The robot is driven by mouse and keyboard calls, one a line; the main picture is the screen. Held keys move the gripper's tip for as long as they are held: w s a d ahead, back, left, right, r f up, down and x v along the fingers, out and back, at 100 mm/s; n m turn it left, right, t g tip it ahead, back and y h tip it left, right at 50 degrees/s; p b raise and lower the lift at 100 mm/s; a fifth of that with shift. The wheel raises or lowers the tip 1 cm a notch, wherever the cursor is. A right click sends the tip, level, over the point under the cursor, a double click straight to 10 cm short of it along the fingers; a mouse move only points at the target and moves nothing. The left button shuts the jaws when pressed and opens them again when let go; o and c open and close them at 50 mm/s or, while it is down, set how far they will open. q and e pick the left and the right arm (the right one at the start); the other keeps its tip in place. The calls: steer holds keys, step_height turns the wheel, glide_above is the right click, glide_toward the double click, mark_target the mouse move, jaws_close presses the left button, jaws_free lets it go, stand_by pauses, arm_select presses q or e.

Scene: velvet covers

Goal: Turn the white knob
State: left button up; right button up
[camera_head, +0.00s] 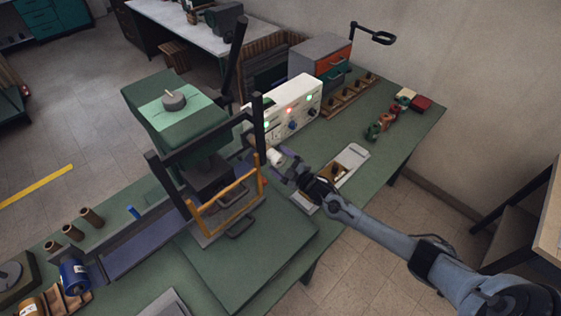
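A small white knob (275,157) shows at the right side of the dark-framed press machine (190,165), below the white control box. My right gripper (281,163) reaches in from the lower right with its fingers spread and the white knob at their tips. I cannot tell whether the fingers touch the knob. My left gripper is not in view.
A white control box (290,108) with lit lamps and small dials stands behind the knob. An orange guard frame (226,207) is left of my gripper. A shallow tray (347,163) lies beneath my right arm. Small spools (386,120) sit at the right.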

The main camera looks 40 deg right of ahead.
stand_by(0.3)
steer(key=s, duration=0.7)
steer(key=s+d, duration=0.1)
steer(key=s, duration=0.2)
steer(key=shift+s, duration=0.4)
